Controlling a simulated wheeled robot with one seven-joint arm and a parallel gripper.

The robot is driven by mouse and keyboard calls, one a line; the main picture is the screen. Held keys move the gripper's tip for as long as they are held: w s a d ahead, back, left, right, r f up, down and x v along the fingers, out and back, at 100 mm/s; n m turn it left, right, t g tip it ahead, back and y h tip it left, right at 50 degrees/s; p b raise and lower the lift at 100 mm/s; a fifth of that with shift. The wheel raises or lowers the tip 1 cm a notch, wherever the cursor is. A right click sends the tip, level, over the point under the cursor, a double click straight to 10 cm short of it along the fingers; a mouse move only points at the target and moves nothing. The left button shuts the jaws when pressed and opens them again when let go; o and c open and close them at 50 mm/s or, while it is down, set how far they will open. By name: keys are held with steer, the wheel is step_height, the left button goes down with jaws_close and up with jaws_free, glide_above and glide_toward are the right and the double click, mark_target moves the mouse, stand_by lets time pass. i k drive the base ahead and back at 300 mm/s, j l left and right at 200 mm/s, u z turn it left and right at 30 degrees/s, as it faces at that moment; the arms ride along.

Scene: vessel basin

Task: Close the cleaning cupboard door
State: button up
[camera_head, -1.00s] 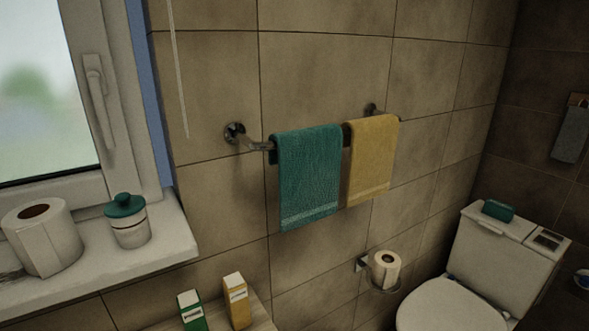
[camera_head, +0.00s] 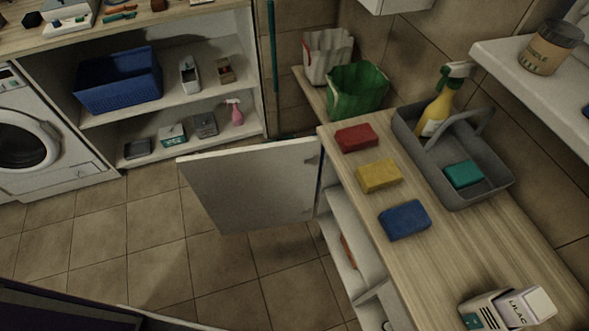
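The white cupboard door (camera_head: 250,185) stands open. It sticks out to the left from the far end of the front of the wooden-topped cupboard (camera_head: 475,245). Behind the door's right edge, the cupboard's open front shows white shelves (camera_head: 345,235) with an orange item partly visible inside. The door's lower edge hangs over the tiled floor. My gripper is not in view.
On the cupboard top are red (camera_head: 357,138), yellow (camera_head: 379,177) and blue (camera_head: 404,220) sponges, a grey caddy (camera_head: 490,195) and a carton (camera_head: 507,308). An open shelf unit (camera_head: 215,130) and washing machine (camera_head: 35,150) stand left. Tiled floor (camera_head: 150,250) is clear before the door.

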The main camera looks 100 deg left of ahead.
mark_target(256, 187)
steer(key=k+j+u, duration=0.25)
steer(key=k+j, duration=0.15)
steer(key=j, duration=0.15)
steer(key=k+j+u, duration=0.3)
steer(key=j, duration=0.35)
steer(key=k+j+u, duration=0.1)
steer(key=k+j, duration=0.15)
steer(key=k+j+u, duration=0.15)
steer(key=j, duration=0.3)
steer(key=k+j+u, duration=0.15)
steer(key=j, duration=0.25)
steer(key=k+j+u, duration=0.35)
steer(key=u, duration=0.15)
